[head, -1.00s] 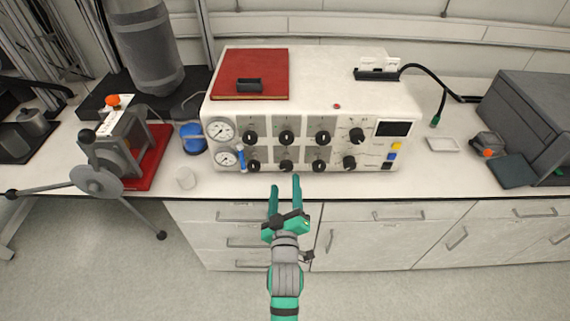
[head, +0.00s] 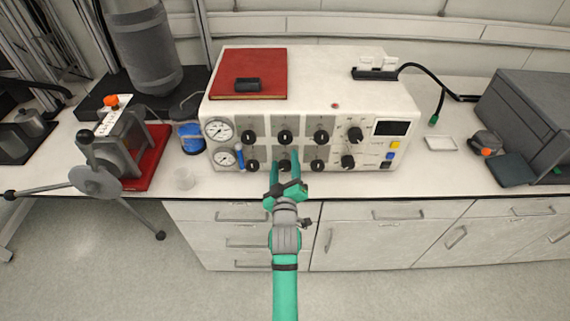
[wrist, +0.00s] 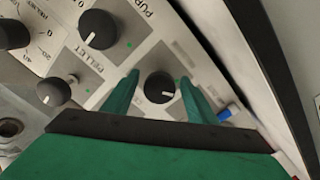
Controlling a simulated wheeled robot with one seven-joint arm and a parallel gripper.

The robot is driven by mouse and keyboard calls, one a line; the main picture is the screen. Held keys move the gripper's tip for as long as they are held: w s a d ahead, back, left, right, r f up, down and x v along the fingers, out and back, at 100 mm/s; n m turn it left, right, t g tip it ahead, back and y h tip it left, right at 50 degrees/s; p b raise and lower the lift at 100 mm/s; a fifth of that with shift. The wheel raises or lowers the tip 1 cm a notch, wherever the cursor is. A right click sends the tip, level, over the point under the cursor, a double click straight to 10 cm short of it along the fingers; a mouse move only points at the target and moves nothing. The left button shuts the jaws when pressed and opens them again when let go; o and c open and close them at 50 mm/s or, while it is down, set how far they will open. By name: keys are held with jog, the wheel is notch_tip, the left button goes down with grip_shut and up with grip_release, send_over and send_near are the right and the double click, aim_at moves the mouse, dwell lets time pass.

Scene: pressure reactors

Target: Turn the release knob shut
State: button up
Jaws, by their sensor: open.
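A white control unit (head: 310,118) on the bench carries two rows of black knobs with white pointer marks. My green gripper (head: 284,157) is open at the lower row of its front, over the lower middle knob. In the wrist view my two fingers (wrist: 160,77) stand on either side of a black knob (wrist: 159,86), with a visible gap on each side. Its white mark points to the lower right in that view. I cannot read a label showing which knob is the release knob.
Other knobs (wrist: 98,29) sit close beside the fingers.

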jog(key=c, duration=1.1)
jog(key=shift+o, duration=0.2)
